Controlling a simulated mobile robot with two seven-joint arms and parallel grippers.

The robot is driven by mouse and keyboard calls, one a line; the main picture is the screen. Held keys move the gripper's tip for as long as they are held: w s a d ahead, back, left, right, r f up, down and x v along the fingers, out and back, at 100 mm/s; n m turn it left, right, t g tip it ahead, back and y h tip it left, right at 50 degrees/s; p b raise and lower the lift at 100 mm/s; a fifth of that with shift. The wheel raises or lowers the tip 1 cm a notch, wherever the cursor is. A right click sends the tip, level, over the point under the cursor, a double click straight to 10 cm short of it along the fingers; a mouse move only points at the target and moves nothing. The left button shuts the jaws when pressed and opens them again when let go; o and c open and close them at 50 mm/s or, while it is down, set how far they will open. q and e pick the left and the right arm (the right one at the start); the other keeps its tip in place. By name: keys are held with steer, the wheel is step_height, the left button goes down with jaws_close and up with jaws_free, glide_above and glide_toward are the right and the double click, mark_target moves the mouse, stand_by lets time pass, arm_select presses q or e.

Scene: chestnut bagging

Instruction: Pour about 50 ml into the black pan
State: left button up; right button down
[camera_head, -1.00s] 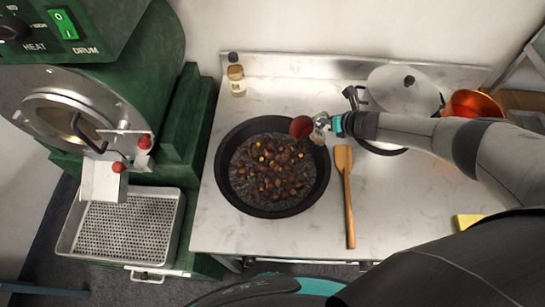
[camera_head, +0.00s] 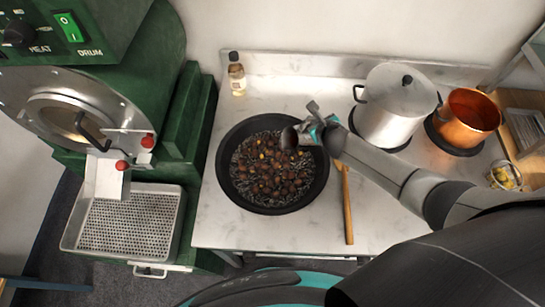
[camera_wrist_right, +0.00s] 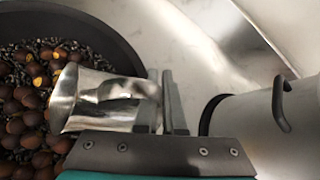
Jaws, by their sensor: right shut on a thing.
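The black pan (camera_head: 222,172) sits on the counter and holds brown chestnuts (camera_head: 262,180) among dark gravel-like bits. A few chestnuts show yellow cuts. My right gripper (camera_head: 314,130) is shut on a small shiny metal cup (camera_head: 290,138), above the pan's right side. The cup is tilted, with its dark mouth toward the left, over the chestnuts. In the right wrist view the cup (camera_wrist_right: 105,100) lies on its side against the gripper fingers (camera_wrist_right: 170,105), its mouth toward the chestnuts. I see no liquid stream, and the cup's inside is hidden there. My left gripper is out of view.
A lidded steel pot (camera_head: 390,115) and a copper pot (camera_head: 468,118) stand to the right. A wooden spatula (camera_head: 347,210) lies beside the pan, partly under my arm. A small bottle (camera_head: 236,75) stands behind. A green roaster (camera_head: 150,60) is at left.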

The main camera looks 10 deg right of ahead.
steer(key=shift+a+r, duration=0.25)
steer(key=shift+r, duration=0.05)
steer(key=shift+r, duration=0.1)
steer(key=shift+s+a+r+n+t+h+b, duration=0.1)
steer(key=shift+a+n+t+h+b, duration=0.3)
steer(key=shift+a+n+h+b, duration=0.5)
stand_by(1.4)
steer(key=shift+s+a+r, duration=0.15)
steer(key=shift+r, duration=0.05)
stand_by(0.9)
